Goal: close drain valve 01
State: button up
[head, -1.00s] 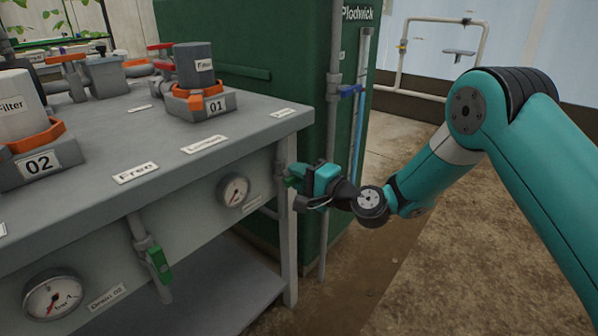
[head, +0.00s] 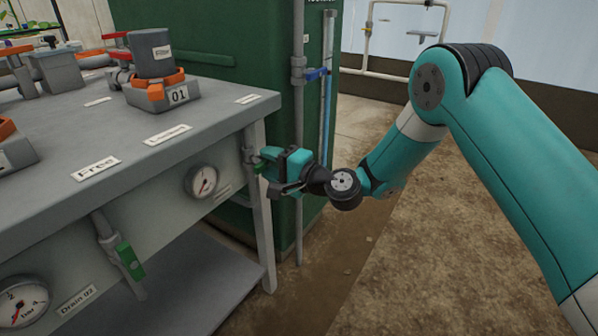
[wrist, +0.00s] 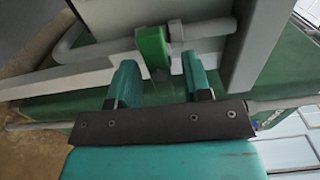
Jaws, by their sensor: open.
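Drain valve 01 has a green handle (wrist: 152,48) on a grey pipe in the wrist view. The handle points toward my gripper and appears to lie across the pipe. My gripper (wrist: 159,82) is open, with one teal finger on each side of the handle's near end. I cannot tell whether either finger touches it. In the head view my gripper (head: 270,172) is beside the bench's right front leg, and only a little green of the handle shows there, mostly hidden. The valve's own label is not readable.
The grey bench (head: 215,105) carries filter 01 (head: 152,62). A second green-handled valve (head: 128,260) hangs near the "Drain 02" label (head: 76,299), left of mine. Gauges (head: 201,181) sit on the bench front. A green cabinet (head: 205,45) stands behind. The floor at right is open.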

aim_at(271, 164)
jog(key=b+v, duration=1.2)
jog(key=v, duration=0.4)
jog(key=shift+s+d, duration=0.25)
jog(key=shift+d, duration=0.05)
